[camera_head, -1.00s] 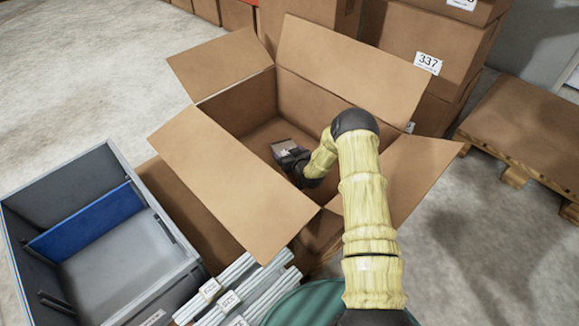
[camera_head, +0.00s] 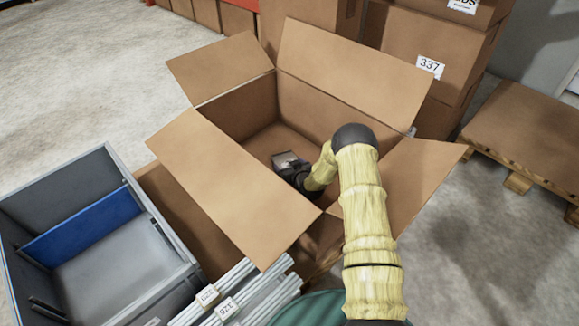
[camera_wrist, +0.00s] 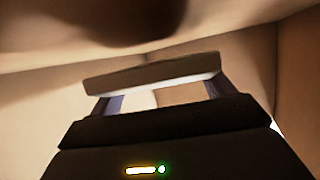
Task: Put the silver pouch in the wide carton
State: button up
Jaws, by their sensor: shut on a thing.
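The wide carton (camera_head: 215,180) stands open in the middle of the head view, its flaps spread outward. My gripper (camera_head: 297,173) is inside the carton, below the rim level and over its floor. It is shut on the silver pouch (camera_head: 284,158), a small greyish thing at its tip. In the wrist view the fingers of my gripper (camera_wrist: 155,98) stand either side of the pouch (camera_wrist: 152,74), which shows as a flat brownish-lit bar with a pale lower edge. Whether the pouch touches the carton floor cannot be told. My arm hides the carton's right part.
A grey bin (camera_head: 125,262) with a blue divider stands at the left. Bundled pale rods with tags (camera_head: 240,293) lie at the bottom. Stacked boxes (camera_head: 430,45) stand behind the carton, and a wooden pallet (camera_head: 525,140) lies at the right.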

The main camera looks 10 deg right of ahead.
jog(key=shift+f+b, duration=0.3)
jog(key=shift+f, duration=0.25)
jog(key=o, duration=0.9)
jog(key=shift+r, duration=0.2)
jog(key=p+v, duration=0.2)
jog(key=v, duration=0.1)
jog(key=r+p+v, duration=0.1)
jog(key=p+v, duration=0.2)
jog(key=shift+s+r, duration=0.1)
jog(key=shift+s, duration=0.1)
jog(key=shift+s+d, duration=0.15)
jog(key=shift+s, duration=0.4)
jog(key=shift+r, duration=0.1)
